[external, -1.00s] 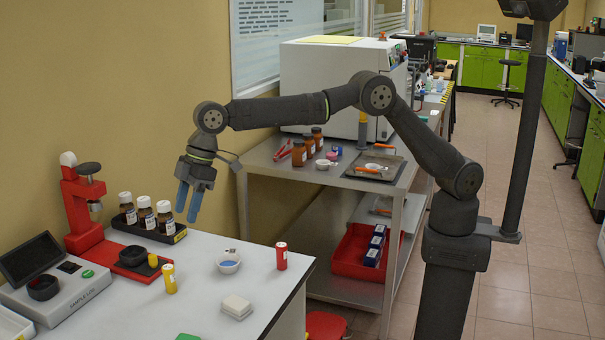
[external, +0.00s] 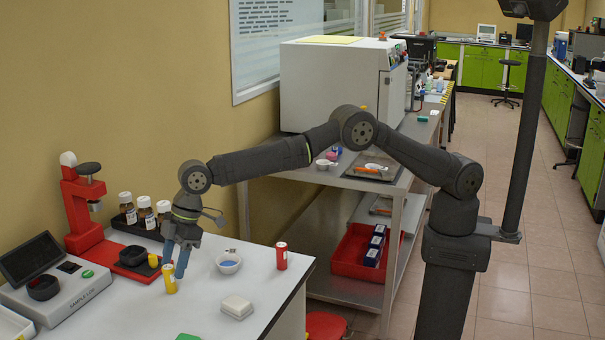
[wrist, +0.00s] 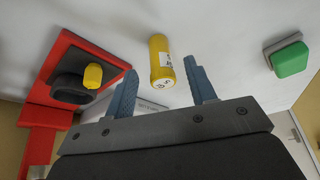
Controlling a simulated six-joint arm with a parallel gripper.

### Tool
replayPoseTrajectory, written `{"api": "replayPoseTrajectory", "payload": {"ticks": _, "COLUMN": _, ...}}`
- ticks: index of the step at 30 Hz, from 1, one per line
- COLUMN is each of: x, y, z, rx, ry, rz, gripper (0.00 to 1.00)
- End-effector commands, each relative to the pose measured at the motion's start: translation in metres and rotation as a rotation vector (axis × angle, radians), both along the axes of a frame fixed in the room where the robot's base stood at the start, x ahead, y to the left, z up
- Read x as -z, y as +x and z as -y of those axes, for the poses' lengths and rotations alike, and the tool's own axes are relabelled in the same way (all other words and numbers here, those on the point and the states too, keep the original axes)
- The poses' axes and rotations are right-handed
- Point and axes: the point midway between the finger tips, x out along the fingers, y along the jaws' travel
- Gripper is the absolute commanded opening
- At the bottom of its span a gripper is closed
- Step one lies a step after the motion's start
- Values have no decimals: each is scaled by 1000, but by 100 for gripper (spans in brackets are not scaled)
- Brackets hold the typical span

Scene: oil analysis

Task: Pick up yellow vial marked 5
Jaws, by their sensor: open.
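The yellow vial (external: 169,279) stands on the white table in front of the red press. In the wrist view the yellow vial (wrist: 161,60) shows a white label and a round mark on its end; the mark is too small to read surely. My gripper (external: 176,264) is low over the table, right at the vial in the external view. In the wrist view my gripper (wrist: 160,84) is open, with the vial showing between its two blue fingers and nothing clamped. I cannot tell whether a finger touches it.
A red press (external: 86,205) with a small yellow piece on its base stands left. Brown bottles (external: 146,214) stand behind. A green-topped block (wrist: 289,58) shows in the wrist view.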

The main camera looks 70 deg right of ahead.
Motion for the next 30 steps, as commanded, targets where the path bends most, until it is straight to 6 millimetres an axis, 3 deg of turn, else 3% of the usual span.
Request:
{"api": "replayPoseTrajectory", "payload": {"ticks": 9, "x": 40, "y": 6, "z": -13, "rx": 0, "ry": -1, "rz": -2, "gripper": 51}}
{"api": "replayPoseTrajectory", "payload": {"ticks": 18, "x": 44, "y": 6, "z": -15, "rx": 0, "ry": -1, "rz": 0, "gripper": 51}}
{"api": "replayPoseTrajectory", "payload": {"ticks": 19, "x": 44, "y": 6, "z": -15, "rx": 0, "ry": -1, "rz": 0, "gripper": 49}}
{"api": "replayPoseTrajectory", "payload": {"ticks": 26, "x": 44, "y": 7, "z": -15, "rx": 0, "ry": -1, "rz": 0, "gripper": 5}}
{"api": "replayPoseTrajectory", "payload": {"ticks": 30, "x": 44, "y": 6, "z": -15, "rx": 0, "ry": -1, "rz": 0, "gripper": 4}}
